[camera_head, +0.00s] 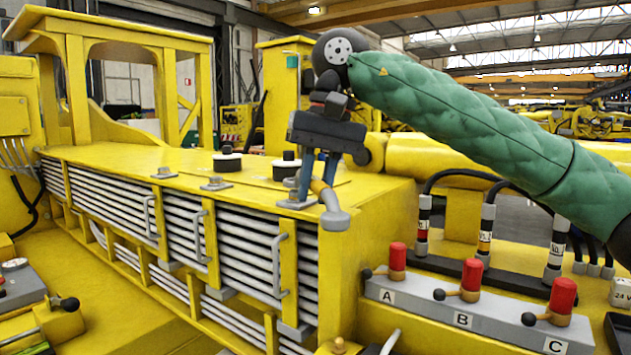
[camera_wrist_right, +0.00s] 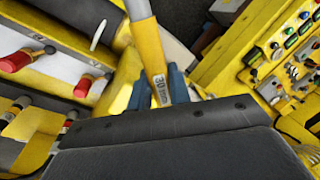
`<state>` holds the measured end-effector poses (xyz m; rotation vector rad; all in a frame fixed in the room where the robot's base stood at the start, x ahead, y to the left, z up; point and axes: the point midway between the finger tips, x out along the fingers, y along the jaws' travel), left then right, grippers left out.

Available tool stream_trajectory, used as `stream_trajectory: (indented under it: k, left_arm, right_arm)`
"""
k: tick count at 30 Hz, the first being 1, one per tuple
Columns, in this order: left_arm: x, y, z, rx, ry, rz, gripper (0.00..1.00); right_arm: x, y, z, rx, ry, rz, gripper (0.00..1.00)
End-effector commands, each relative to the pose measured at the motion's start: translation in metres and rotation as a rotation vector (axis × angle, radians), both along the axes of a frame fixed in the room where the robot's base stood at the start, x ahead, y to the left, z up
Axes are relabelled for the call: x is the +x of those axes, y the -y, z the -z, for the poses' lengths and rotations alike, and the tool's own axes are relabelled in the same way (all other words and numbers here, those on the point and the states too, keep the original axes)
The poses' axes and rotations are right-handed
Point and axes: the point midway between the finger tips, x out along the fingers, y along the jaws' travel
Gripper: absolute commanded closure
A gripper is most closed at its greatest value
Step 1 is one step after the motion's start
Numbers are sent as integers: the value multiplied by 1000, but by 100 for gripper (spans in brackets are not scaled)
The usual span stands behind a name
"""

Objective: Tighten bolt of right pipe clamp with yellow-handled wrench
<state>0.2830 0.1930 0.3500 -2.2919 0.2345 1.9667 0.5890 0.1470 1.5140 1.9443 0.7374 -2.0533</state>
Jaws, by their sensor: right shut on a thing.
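My right gripper (camera_head: 318,178) comes down at the front right corner of the yellow machine, its blue fingers shut on the yellow-handled wrench (camera_head: 323,192). The wrench's grey end (camera_head: 335,219) hangs beside that corner. In the right wrist view, the gripper (camera_wrist_right: 160,85) closes around the wrench (camera_wrist_right: 150,48), which bears the mark "30". The right pipe clamp (camera_head: 290,262) is a yellow upright strip over grey pipes. Its top plate and bolt (camera_head: 295,204) sit beside the fingers and are partly hidden. I cannot tell whether the wrench touches the bolt. My left gripper is not in view.
Two other clamp bolts (camera_head: 164,173) (camera_head: 215,184) stand along the machine's top edge, with black-capped fittings (camera_head: 227,160) behind. Grey handles (camera_head: 280,265) stick out in front. Red-handled valves (camera_head: 471,280) and black hoses stand at the right, below my arm.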

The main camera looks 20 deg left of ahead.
Motion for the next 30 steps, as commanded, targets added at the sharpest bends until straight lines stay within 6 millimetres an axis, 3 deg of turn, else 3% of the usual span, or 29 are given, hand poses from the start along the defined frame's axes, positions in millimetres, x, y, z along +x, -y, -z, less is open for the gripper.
stream_trajectory:
  k: [30]
  left_arm:
    - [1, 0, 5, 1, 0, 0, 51]
  right_arm:
    - [-1, 1, 0, 0, 0, 0, 100]
